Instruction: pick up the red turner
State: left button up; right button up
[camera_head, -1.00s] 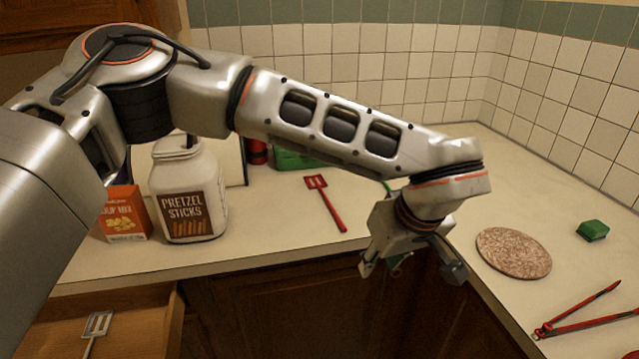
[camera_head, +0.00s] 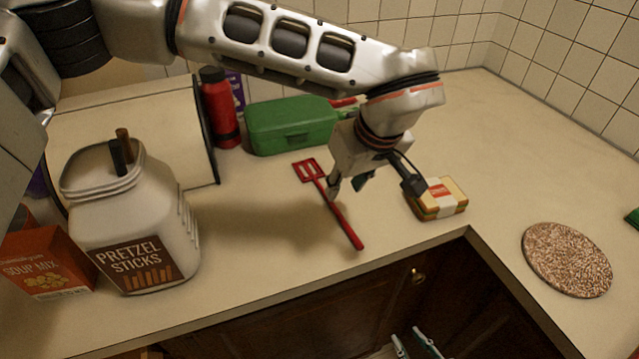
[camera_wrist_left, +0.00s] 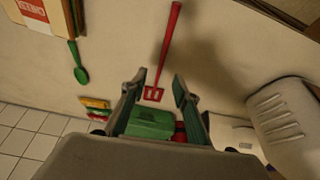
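The red turner (camera_head: 345,226) lies on the counter, its slotted head toward the back wall and its handle toward the front edge. It also shows in the left wrist view (camera_wrist_left: 168,47), with its slotted head between the fingers in the picture. My left gripper (camera_head: 373,190) is open and empty, above the counter just right of the turner. Its spread fingers also show in the left wrist view (camera_wrist_left: 157,92). I cannot tell whether a finger touches the turner. At the bottom edge, two pale, separated fingertips of my right gripper (camera_head: 413,342) show below the counter.
A packaged sandwich (camera_head: 437,199) lies right of the gripper. A green case (camera_head: 290,126) and red bottle (camera_head: 219,108) stand behind. The pretzel jar (camera_head: 130,225) and soup mix box (camera_head: 45,262) are at left. A round speckled trivet (camera_head: 567,259) lies right. The back-right counter is clear.

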aim_at(336, 209)
pick_arm(q)
jog(key=x, duration=0.5)
jog(key=s+x, duration=0.1)
jog(key=x, duration=0.1)
jog(key=shift+d+f+p, duration=0.1)
jog(key=shift+f+p, duration=0.25)
jog(key=shift+f, duration=0.05)
grip_shut()
